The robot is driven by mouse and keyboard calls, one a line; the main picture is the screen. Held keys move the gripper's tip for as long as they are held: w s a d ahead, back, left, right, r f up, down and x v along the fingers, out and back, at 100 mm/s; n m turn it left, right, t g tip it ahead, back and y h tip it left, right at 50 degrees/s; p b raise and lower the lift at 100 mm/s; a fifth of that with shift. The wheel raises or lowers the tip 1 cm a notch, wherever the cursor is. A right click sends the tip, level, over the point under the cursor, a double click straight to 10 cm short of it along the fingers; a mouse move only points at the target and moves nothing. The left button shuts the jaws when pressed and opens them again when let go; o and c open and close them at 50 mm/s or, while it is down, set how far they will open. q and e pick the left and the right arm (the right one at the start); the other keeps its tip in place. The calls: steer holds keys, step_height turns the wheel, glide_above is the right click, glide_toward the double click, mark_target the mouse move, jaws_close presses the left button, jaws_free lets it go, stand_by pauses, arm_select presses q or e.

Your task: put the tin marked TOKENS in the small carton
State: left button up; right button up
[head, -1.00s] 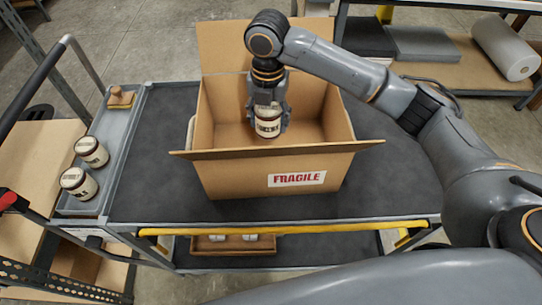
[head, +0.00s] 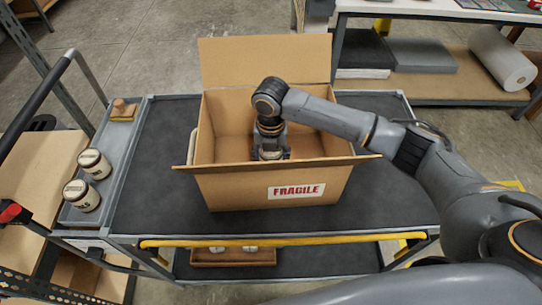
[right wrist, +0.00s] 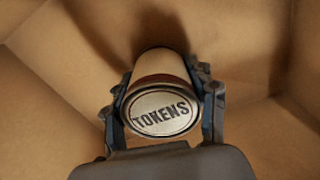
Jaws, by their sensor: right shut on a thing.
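The carton (head: 235,188) stands open on the cart, with a red FRAGILE label on its front. My right gripper (head: 268,152) is down inside the carton, its lower part hidden by the front wall. In the right wrist view the gripper (right wrist: 163,110) is shut on the tin marked TOKENS (right wrist: 162,112), with a finger on each side of its lid end. The carton's brown walls and floor (right wrist: 60,70) surround the tin there. I cannot tell whether the tin touches the carton floor. My left gripper is not in view.
Two similar tins (head: 95,163) and (head: 82,195) stand in the grey side tray (head: 112,165), with a wooden-handled block (head: 123,110) behind them. The carton's back flap (head: 265,60) stands up. The cart top (head: 390,195) is clear right of the carton.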

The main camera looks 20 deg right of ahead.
steer(key=o, duration=1.4)
steer(key=shift+o, duration=0.2)
step_height(320, 180, up, 12)
steer(key=shift+r+b, duration=0.1)
steer(key=shift+b, duration=0.65)
